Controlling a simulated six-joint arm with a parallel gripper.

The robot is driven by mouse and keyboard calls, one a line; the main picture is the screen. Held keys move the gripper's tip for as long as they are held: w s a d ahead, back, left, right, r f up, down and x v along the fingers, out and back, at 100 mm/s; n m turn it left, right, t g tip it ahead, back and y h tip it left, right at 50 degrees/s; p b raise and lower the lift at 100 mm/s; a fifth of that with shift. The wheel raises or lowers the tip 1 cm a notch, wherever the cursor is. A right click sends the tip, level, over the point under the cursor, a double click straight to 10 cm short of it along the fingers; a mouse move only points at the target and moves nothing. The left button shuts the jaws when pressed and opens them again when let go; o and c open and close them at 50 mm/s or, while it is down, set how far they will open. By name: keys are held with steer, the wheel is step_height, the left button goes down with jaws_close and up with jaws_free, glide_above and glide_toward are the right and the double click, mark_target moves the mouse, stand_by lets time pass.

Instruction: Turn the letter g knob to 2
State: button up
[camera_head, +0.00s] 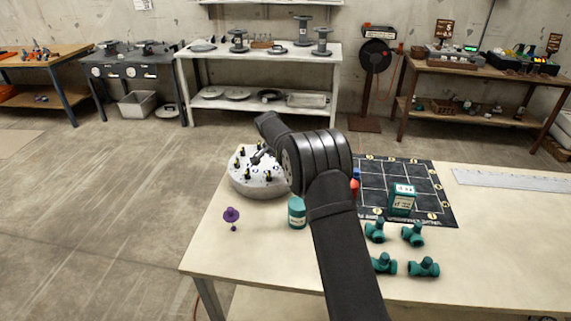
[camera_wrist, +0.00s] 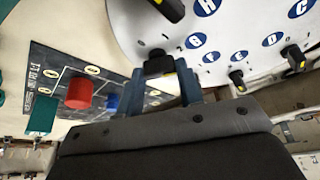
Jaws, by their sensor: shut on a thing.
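The round pale dial plate (camera_head: 246,185) stands on the table's far left corner, with several black knobs with yellow marks on top. In the wrist view the plate (camera_wrist: 130,20) shows blue letter discs and small digits. My gripper (camera_wrist: 160,80) is shut on a black knob (camera_wrist: 158,64) near the plate's edge. The blue disc (camera_wrist: 196,41) nearest that knob seems to read G, though it is tilted. Small digits, seemingly 1 and 2, sit just beyond the knob. The fingers hide part of the knob, so its pointer's exact direction is unclear. In the head view my gripper (camera_head: 258,158) is over the plate.
A purple knob-like piece (camera_head: 231,215) and a teal bottle (camera_head: 297,212) stand near the plate. Several teal pipe fittings (camera_head: 424,267), a teal box (camera_head: 402,200) and a black grid mat (camera_head: 437,207) lie to the right.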

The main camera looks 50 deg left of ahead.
steer(key=o, duration=1)
steer(key=shift+c, duration=0.2)
steer(key=v, duration=1.7)
steer(key=shift+r, duration=0.15)
steer(key=x, duration=1.7)
